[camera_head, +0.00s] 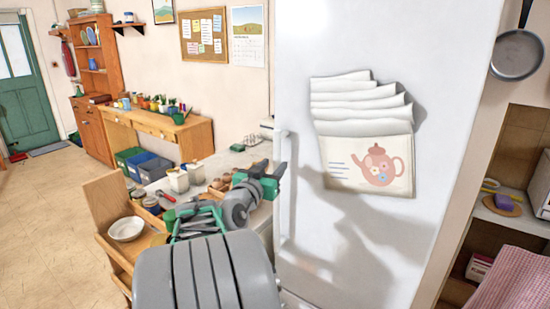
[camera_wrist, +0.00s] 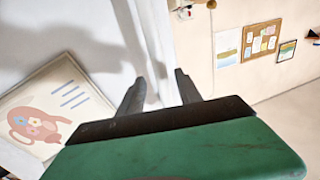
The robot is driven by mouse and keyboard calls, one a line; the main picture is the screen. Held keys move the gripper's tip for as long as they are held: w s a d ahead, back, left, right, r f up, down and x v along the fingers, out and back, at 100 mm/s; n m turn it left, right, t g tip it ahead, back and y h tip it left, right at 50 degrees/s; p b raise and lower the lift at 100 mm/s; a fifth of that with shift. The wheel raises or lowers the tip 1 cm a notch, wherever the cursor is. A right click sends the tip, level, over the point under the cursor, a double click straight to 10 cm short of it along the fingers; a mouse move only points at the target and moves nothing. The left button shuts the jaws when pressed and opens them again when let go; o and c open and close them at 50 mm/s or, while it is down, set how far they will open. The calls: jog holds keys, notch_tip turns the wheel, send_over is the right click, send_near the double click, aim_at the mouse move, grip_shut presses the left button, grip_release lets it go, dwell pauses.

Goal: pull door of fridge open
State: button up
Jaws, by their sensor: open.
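The white fridge door (camera_head: 375,225) fills the right middle of the head view. It also fills the left of the wrist view (camera_wrist: 75,45). A slim pale vertical handle (camera_head: 284,200) runs along its left edge; part of it is hidden behind my gripper. The door looks shut. My green and dark gripper (camera_head: 281,160) is at the door's left edge, by the handle. In the wrist view its two dark fingers (camera_wrist: 159,88) are spread apart, with a pale upright strip beyond and between them. I cannot tell whether they touch it.
A teapot picture with papers (camera_head: 370,160) is on the door. Bare floor (camera_head: 45,215) lies further left. Shelves (camera_head: 510,220) stand at right.

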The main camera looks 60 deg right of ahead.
aim_at(275, 163)
jog(key=d, duration=0.2)
jog(key=d+p, duration=0.1)
jog(key=d, duration=0.1)
jog(key=shift+w, duration=0.25)
jog(key=shift+a, duration=0.1)
grip_shut()
dwell(1.0)
